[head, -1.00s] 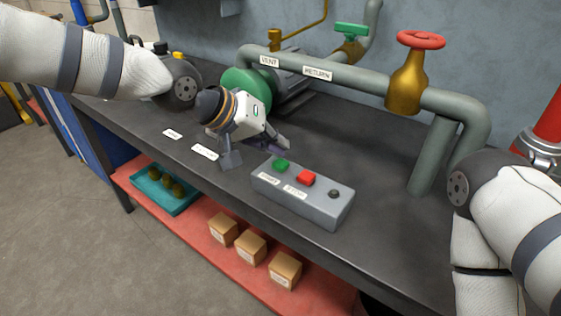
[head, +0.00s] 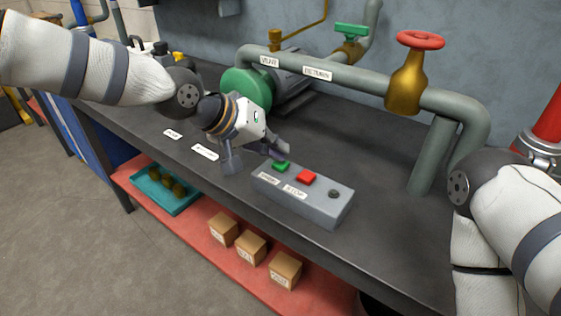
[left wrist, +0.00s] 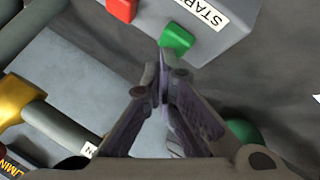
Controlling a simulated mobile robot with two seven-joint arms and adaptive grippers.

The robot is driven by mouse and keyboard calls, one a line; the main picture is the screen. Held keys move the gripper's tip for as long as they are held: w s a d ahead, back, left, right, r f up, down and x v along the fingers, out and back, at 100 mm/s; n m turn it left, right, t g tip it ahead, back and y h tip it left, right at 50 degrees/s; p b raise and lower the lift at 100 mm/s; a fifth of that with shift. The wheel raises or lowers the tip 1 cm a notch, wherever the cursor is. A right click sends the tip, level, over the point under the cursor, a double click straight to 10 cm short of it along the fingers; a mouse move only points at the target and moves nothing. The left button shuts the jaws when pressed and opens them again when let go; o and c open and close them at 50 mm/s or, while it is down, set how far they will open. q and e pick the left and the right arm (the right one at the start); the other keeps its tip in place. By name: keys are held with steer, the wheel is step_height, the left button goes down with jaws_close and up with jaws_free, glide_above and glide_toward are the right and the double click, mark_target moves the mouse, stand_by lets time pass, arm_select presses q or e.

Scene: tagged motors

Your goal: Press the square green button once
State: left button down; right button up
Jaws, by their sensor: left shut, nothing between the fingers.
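The square green button (head: 281,166) sits at the left end of a grey control box (head: 318,208), above a white label. It also shows in the left wrist view (left wrist: 178,40), just beyond my fingertips. A square red button (head: 306,177) is to its right on the box. My left gripper (head: 283,154) is shut and empty, its tips right at the far edge of the green button in the head view. In the left wrist view the closed tips (left wrist: 164,62) overlap the button's lower edge; I cannot tell whether they touch it. My right gripper is not in view.
A dark round knob (head: 334,194) is at the box's right end. Behind stand a grey pipe (head: 345,76), a brass valve with red handwheel (head: 421,40) and a green motor (head: 247,88). Boxes (head: 250,247) and a teal tray (head: 150,197) are on the lower shelf.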

arm_select(q)
steer(key=shift+f, duration=0.45)
steer(key=shift+r, duration=0.1)
stand_by(0.4)
steer(key=shift+r, duration=0.85)
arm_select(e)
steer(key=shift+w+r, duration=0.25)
arm_select(q)
steer(key=shift+r+p, duration=0.7)
steer(key=shift+r, duration=1.85)
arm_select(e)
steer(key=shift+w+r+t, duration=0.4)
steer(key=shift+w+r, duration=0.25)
arm_select(q)
steer(key=shift+f, duration=0.1)
